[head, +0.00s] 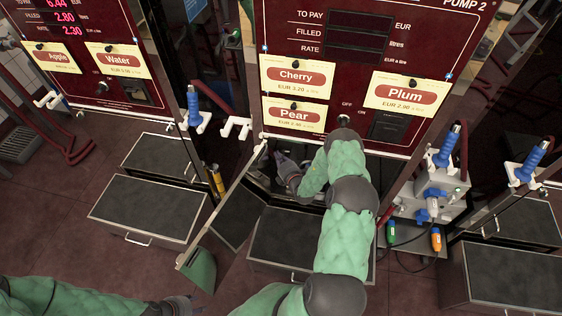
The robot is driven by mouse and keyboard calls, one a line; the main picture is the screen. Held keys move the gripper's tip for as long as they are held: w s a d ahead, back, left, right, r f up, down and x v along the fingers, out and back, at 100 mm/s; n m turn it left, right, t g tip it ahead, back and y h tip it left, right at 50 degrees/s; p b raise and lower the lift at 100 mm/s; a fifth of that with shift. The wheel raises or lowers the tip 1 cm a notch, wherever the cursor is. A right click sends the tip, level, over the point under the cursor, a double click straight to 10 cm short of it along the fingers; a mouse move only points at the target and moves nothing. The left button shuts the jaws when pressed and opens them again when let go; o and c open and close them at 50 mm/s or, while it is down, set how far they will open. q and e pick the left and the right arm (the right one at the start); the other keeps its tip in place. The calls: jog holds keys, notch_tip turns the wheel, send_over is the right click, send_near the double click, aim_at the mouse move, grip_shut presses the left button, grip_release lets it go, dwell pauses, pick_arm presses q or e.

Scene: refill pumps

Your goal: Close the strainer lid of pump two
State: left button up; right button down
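Pump two (463,42) is the middle dark red cabinet, with Cherry, Pear and Plum labels. Its low compartment (262,172) is open and dark inside, with its door (222,208) swung out to the left. My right arm reaches in from the front, and my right gripper (281,160) is inside the opening near its left side. Whether its fingers are open or shut on something is not clear. I cannot make out the strainer lid in the dark, behind the gripper and arm. My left gripper (182,304) is low at the bottom edge, away from the pump, its fingers unclear.
A dark-topped drawer box (270,240) stands below the opening, under my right arm. A green piece (200,270) is at the door's lower end. Blue-handled nozzles (446,148) and a grey unit (430,195) stand to the right.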

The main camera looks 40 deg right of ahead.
aim_at(290, 154)
jog(key=shift+d+r, duration=0.1)
dwell(0.3)
jog(key=shift+m+t, duration=0.5)
jog(key=s+d+r+p, duration=0.1)
jog(key=s, duration=0.1)
jog(key=s+d+r+p, duration=0.1)
jog(key=d, duration=0.1)
jog(key=shift+s+r, duration=0.15)
jog(key=shift+s, duration=0.2)
jog(key=s+d+f+b, duration=0.1)
jog(key=s+d, duration=0.1)
jog(key=s, duration=0.1)
jog(key=s+d+f+m+t+b, duration=0.1)
jog(key=s+d, duration=0.1)
jog(key=s, duration=0.1)
jog(key=s+d+f+m+b, duration=0.1)
jog(key=s+d+f, duration=0.1)
jog(key=s+d, duration=0.1)
jog(key=shift+t+b, duration=0.3)
jog(key=shift+b, duration=0.05)
jog(key=shift+s+d+f+m+t+h+b, duration=0.25)
jog(key=shift+f+m, duration=0.15)
jog(key=shift+m, duration=0.15)
jog(key=shift+s+d+f+m+t+h+b, duration=0.1)
jog(key=shift+s+d+f+m+t+h, duration=0.15)
jog(key=shift+f+m, duration=0.2)
jog(key=shift+s+d+f+m+t+h+b, duration=0.1)
jog(key=shift+s+f+m+t+h+b, duration=0.1)
jog(key=shift+f+m+t, duration=0.3)
jog(key=shift+r, duration=0.15)
